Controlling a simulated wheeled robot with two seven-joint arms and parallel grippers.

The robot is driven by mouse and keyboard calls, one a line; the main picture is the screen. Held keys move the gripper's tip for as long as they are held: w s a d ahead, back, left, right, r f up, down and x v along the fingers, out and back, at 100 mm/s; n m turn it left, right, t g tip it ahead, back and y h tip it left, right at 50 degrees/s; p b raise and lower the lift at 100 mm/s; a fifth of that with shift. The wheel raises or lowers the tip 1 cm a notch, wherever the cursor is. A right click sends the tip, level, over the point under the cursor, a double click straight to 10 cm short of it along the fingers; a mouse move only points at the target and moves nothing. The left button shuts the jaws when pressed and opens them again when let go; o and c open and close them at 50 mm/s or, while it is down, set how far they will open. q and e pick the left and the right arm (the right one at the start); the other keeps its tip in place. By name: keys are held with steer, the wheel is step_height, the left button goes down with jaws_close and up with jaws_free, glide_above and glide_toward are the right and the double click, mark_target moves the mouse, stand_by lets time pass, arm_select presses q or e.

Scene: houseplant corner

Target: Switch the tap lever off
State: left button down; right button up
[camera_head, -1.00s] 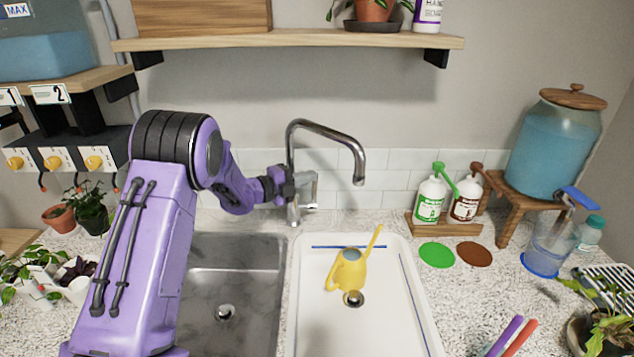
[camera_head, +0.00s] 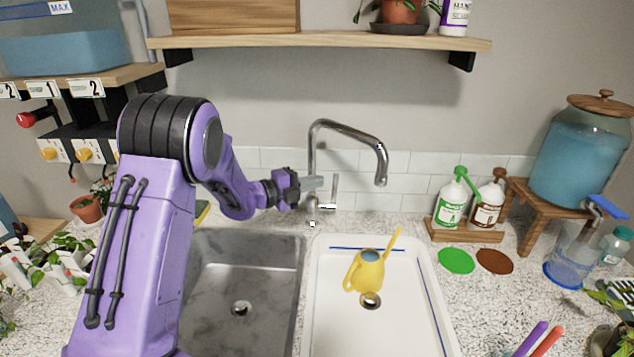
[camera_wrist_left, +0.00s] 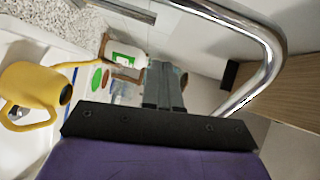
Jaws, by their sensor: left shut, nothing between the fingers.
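The chrome tap (camera_head: 313,160) stands behind the two sinks, its curved spout reaching right over the white basin. Its lever (camera_head: 335,186) stands upright at the right of the tap body. My left gripper (camera_head: 314,184) is shut and empty, its fingertips at the tap post, just left of the lever in the head view. Whether they touch is unclear. In the left wrist view, the shut fingers (camera_wrist_left: 165,88) show in the middle, and the tap spout (camera_wrist_left: 268,60) curves past on the right. I see no water stream. My right gripper is out of view.
A yellow watering can (camera_head: 368,272) stands in the white basin (camera_head: 340,325); the steel sink (camera_head: 240,275) is empty. Two pump bottles (camera_head: 452,203) stand in a wooden tray on the right. A wooden shelf (camera_head: 320,42) runs above the tap.

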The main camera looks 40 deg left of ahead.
arm_select(q)
steer(key=b+v, duration=0.2)
steer(key=v, duration=0.5)
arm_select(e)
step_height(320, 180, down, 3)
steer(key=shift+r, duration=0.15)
arm_select(q)
steer(key=shift+w+a, duration=0.1)
